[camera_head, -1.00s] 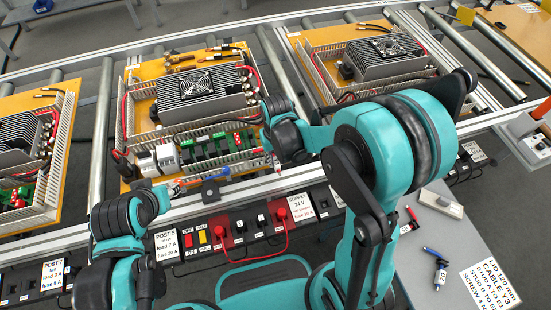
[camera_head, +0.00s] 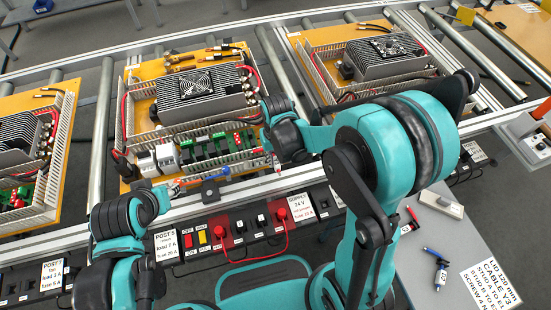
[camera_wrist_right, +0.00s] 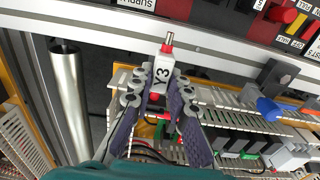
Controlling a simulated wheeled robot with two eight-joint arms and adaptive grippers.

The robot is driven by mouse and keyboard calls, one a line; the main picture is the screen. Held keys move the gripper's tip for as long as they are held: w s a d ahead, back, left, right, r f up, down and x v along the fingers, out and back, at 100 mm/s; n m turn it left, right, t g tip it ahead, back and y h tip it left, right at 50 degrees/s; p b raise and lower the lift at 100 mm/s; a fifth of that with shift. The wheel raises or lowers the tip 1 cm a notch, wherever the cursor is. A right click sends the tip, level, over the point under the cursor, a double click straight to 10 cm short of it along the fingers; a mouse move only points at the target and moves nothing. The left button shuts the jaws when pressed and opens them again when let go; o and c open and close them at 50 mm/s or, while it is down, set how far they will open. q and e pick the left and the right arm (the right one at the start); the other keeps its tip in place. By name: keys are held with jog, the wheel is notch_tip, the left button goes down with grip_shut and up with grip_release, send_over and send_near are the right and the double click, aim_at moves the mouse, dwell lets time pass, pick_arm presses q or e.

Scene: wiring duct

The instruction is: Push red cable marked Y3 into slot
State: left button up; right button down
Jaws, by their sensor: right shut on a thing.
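The cable end marked Y3 (camera_wrist_right: 161,76) shows in the right wrist view as a white sleeve with a metal tip pointing up and a small red part below. My right gripper (camera_wrist_right: 160,98) is shut on it; in the head view the gripper (camera_head: 276,162) is at the panel's lower right edge, with a small red-and-white end below it. The slotted wiring duct (camera_wrist_right: 235,119) lies behind and right of the cable end, apart from it. It also shows in the head view (camera_head: 181,134). My left gripper (camera_head: 176,187) is near the panel's lower edge; its fingers are too small to read.
The middle panel holds a finned unit with a fan (camera_head: 197,84) and a row of terminals. A metal rail runs in front of it, then a black strip with red sockets and a red lead (camera_head: 288,240). A blue item (camera_head: 216,174) sits by the rail.

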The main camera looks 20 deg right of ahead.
aim_at(276, 161)
jog(key=shift+f+b, duration=2.45)
jog(key=shift+f, duration=0.4)
jog(key=c, duration=1.4)
grip_release()
jog(key=shift+o, duration=0.2)
jog(key=shift+r, duration=0.1)
jog(key=r, duration=1.1)
jog(key=shift+s+r, duration=0.2)
jog(key=shift+r, duration=0.2)
jog(key=s+d+r+t, duration=0.3)
jog(key=s+t, duration=0.3)
jog(key=s, duration=0.3)
jog(key=shift+s+d+t, duration=0.4)
jog(key=shift+d, duration=0.45)
